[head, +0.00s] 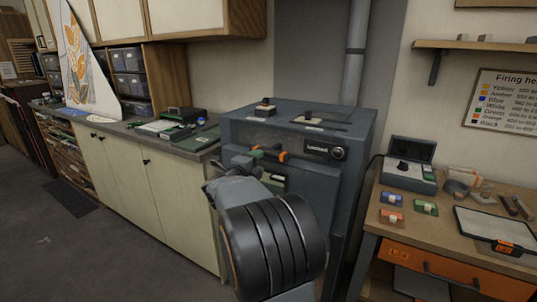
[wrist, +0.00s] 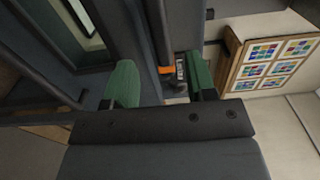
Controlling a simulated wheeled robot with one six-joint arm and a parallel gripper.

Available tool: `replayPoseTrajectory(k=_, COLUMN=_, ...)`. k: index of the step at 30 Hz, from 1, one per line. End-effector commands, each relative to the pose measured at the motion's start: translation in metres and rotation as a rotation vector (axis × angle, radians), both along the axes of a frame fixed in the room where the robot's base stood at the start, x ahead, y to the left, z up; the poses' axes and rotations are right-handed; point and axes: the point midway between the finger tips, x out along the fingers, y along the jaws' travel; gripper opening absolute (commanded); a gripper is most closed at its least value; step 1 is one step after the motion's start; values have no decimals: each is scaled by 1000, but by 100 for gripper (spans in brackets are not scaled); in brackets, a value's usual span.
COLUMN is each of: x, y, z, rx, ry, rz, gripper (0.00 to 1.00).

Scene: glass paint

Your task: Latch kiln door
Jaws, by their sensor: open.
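The kiln (head: 330,125) is a blue-grey metal box in the middle of the head view, with a dark control panel and round knob at its upper front. Its door (head: 308,195) faces me, partly hidden by my arm; I cannot tell whether it is fully closed. A dark latch handle with an orange band (head: 283,156) is at the door's upper edge. The orange band also shows in the wrist view (wrist: 165,70). My gripper (head: 267,165) is open, its green fingers apart close to the latch. In the wrist view my gripper (wrist: 160,85) has the banded part between its fingers in the picture; contact is unclear.
A workbench (head: 455,205) with small coloured blocks, a grey case and an orange drawer stands right of the kiln. A cream cabinet (head: 120,165) with a dark counter stands left. Small dark items lie on the kiln top.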

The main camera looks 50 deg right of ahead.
Motion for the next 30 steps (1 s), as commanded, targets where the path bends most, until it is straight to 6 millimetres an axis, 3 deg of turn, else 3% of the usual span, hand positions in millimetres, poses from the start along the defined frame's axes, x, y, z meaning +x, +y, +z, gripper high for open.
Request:
replayPoseTrajectory(k=6, x=9, y=-40, z=1, rx=0, ry=1, rz=-2, gripper=51)
replayPoseTrajectory(k=12, x=16, y=-63, z=1, rx=0, ry=0, rz=0, gripper=51)
replayPoseTrajectory(k=18, x=18, y=-73, z=0, rx=-1, ry=1, rz=2, gripper=51)
replayPoseTrajectory(k=28, x=19, y=-75, z=0, rx=-1, ry=1, rz=2, gripper=51)
replayPoseTrajectory(k=30, x=19, y=-75, z=0, rx=-1, ry=1, rz=2, gripper=44)
